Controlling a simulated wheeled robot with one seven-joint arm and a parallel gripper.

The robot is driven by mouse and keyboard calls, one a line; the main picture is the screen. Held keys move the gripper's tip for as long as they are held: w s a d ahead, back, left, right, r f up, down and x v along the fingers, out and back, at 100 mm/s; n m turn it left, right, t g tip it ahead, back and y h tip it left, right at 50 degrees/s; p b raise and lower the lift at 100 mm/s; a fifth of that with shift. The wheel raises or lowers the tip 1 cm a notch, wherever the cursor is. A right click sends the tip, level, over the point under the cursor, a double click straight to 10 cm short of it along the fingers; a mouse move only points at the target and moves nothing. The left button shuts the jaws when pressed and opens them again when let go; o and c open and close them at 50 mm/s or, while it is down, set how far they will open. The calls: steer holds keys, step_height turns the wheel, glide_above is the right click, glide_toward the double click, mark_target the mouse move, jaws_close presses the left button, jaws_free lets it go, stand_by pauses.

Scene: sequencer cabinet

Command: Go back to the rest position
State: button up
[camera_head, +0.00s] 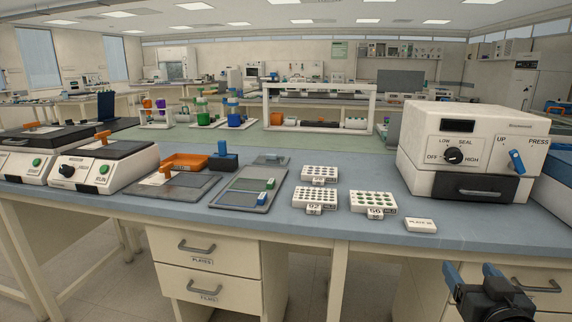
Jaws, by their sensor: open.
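My gripper (468,278) shows at the lower right of the head view, in front of the bench (400,240) and near the right-hand drawers. It has dark jaws with blue fingertips. The two fingertips stand apart and nothing is between them. It touches nothing on the bench top that I can see. Only the end of my gripper shows; the rest of my arm is cut off by the lower picture edge.
A white sealer (430,145) stands on the bench at right. White well plates (373,203) and a small labelled block (421,226) lie mid-bench. A grey tray (240,200), orange bin (193,161) and white machines (105,172) stand at left. Drawers (205,262) are closed below.

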steer(key=s+a+f+y, duration=0.1)
steer(key=s+a+f, duration=0.25)
steer(key=s, duration=0.35)
steer(key=s+a+f+n, duration=0.1)
steer(key=s+a+f, duration=0.1)
steer(key=s+a, duration=0.35)
steer(key=s+a+f+y, duration=0.1)
steer(key=s+a+f, duration=0.2)
steer(key=s, duration=0.6)
steer(key=s+a+r+y, duration=0.1)
steer(key=s+a+r, duration=0.1)
steer(key=s, duration=0.8)
steer(key=s+a+r+n+g+y+p, duration=0.1)
steer(key=s+a+r, duration=0.2)
steer(key=s, duration=0.7)
step_height(320, 180, up, 2)
steer(key=shift+r+n+g, duration=0.1)
steer(key=shift+n+g, duration=0.2)
